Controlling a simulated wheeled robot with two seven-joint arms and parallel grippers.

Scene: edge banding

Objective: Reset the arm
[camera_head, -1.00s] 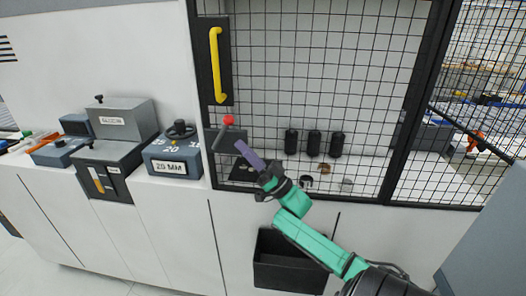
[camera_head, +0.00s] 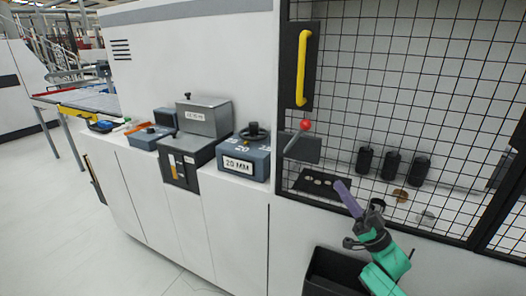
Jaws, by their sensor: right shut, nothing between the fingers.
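My right gripper (camera_head: 349,199), with purple fingers on a green and black wrist, is at the lower right of the head view. Its fingers are shut with nothing between them, and they point up and to the left. It is in front of the lower part of the mesh door and above a black bin. A lever with a red knob (camera_head: 305,125) stands up and to the left of the fingertips, apart from them. My left gripper is not in view.
A mesh door (camera_head: 440,90) with a yellow handle (camera_head: 303,68) fills the right side. The black bin (camera_head: 330,275) hangs below it. A grey box with a dial and "20 MM" label (camera_head: 243,158) stands left of it. Open floor (camera_head: 60,220) lies at the left.

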